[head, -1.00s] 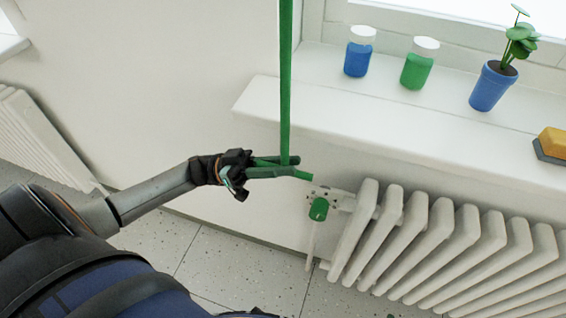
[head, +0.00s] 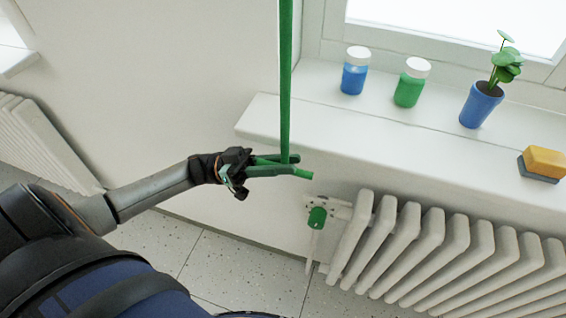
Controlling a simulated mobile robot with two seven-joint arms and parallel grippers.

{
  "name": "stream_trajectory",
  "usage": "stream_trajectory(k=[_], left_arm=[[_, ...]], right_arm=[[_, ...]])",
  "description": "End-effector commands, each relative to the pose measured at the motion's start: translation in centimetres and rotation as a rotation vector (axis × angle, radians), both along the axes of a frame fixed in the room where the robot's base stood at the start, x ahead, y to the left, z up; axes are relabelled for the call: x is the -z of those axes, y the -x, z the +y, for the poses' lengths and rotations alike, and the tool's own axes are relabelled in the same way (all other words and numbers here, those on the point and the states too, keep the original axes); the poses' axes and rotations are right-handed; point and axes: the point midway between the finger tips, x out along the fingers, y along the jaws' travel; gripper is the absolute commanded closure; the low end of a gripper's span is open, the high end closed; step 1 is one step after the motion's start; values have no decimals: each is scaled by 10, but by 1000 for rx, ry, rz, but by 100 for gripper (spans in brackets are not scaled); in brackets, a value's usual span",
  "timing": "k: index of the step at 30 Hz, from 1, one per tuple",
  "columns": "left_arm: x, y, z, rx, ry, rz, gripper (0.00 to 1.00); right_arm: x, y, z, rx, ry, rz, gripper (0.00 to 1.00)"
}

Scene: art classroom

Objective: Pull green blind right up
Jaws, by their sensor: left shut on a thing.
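A long green strap (head: 285,80) hangs straight down from the top edge of the head view, left of the window sill. My left gripper (head: 284,167) is shut on the lower part of the strap, its green fingers on either side of it. The blind itself is not in view. My right gripper is not in view.
The white sill (head: 375,125) holds a blue jar (head: 355,78), a green jar (head: 409,88), a blue plant pot (head: 480,105) and a yellow sponge (head: 545,161). Below it is a white radiator (head: 430,250) with a green valve knob (head: 317,218). The wall left of the strap is bare.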

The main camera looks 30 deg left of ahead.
Motion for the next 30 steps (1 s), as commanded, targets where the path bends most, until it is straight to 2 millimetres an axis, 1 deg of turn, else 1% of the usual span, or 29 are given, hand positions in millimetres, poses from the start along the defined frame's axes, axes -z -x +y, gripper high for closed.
stream_trajectory(k=[1, 4, 5, 11, 20, 23, 26, 30], left_arm=[[1, -4, 3, -16, 1, 6, 100], [1, -4, 3, -16, 2, 7, 100], [1, -4, 3, -15, 2, 8, 73], [2, -3, 2, -12, 0, 7, 50], [3, -2, 2, -9, -1, 7, 50], [6, 0, 6, -9, -3, 9, 50], [12, 4, 18, -9, -3, 11, 50], [24, 12, 45, -10, -4, 9, 50]], right_arm=[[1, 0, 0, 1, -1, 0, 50], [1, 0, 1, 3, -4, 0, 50], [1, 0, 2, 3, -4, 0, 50], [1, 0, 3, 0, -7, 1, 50], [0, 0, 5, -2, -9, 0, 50], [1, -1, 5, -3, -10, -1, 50], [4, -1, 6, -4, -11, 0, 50], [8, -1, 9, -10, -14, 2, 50]])
